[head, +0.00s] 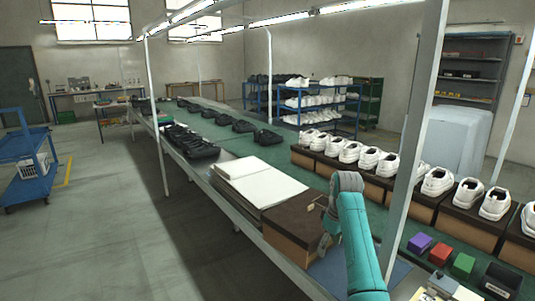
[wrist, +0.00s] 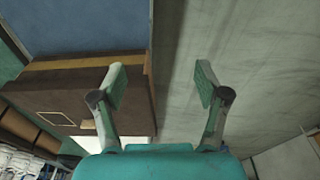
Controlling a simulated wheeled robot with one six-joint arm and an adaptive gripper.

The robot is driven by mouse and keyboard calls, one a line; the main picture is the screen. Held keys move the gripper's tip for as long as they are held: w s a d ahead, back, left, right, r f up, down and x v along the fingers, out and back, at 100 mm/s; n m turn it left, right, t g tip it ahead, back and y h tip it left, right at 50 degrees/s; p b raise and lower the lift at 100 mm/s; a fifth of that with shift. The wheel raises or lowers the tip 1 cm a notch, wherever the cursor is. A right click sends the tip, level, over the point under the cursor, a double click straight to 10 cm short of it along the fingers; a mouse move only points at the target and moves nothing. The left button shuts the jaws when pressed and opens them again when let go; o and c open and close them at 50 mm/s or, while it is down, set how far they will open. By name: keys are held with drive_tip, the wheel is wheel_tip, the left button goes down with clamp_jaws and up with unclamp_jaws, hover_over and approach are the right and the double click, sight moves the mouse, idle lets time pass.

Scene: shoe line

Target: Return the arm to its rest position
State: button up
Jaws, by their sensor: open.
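My gripper (wrist: 161,84) is open in the wrist view, its two fingers apart with nothing between them. Beneath and beyond it are the side of a brown box (wrist: 75,95) on the left and the bare grey floor (wrist: 245,75) on the right. In the head view my teal arm (head: 358,245) rises from the bottom right over the near side of the line. It is bent beside the brown box (head: 285,225), and the gripper is mostly hidden there. I cannot tell whether it touches the box.
White shoes (head: 349,152) stand on brown boxes along the far side of the line. White sheets (head: 262,188) lie left of the arm. Coloured blocks (head: 440,254) sit at the right. A metal post (head: 410,150) stands near the arm.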

drive_tip(key=s+f+m+t, duration=0.15)
drive_tip(key=s+f, duration=0.35)
drive_tip(key=f, duration=0.7)
drive_tip(key=s+f+m+t, duration=0.15)
drive_tip(key=s+f, duration=0.25)
drive_tip(key=f, duration=0.8)
drive_tip(key=s+f+m+t, duration=0.1)
drive_tip(key=s+f+t, duration=0.1)
drive_tip(key=s+f, duration=0.6)
drive_tip(key=s+f+t, duration=0.2)
drive_tip(key=s+f, duration=0.2)
drive_tip(key=s, duration=0.8)
drive_tip(key=s+r+m+t+h, duration=0.1)
drive_tip(key=s+r+t, duration=0.15)
drive_tip(key=s, duration=0.85)
drive_tip(key=s+r+m+t, duration=0.15)
drive_tip(key=s+r, duration=0.25)
drive_tip(key=s, duration=0.6)
drive_tip(key=s+r+m+t, duration=0.1)
drive_tip(key=s+r, duration=0.7)
drive_tip(key=r, duration=0.2)
drive_tip(key=s+r+m+t, duration=0.1)
drive_tip(key=s+r, duration=0.6)
drive_tip(key=r, duration=0.3)
drive_tip(key=shift+s+a+r+t, duration=0.3)
drive_tip(key=shift+s+a, duration=0.05)
drive_tip(key=shift+s, duration=0.05)
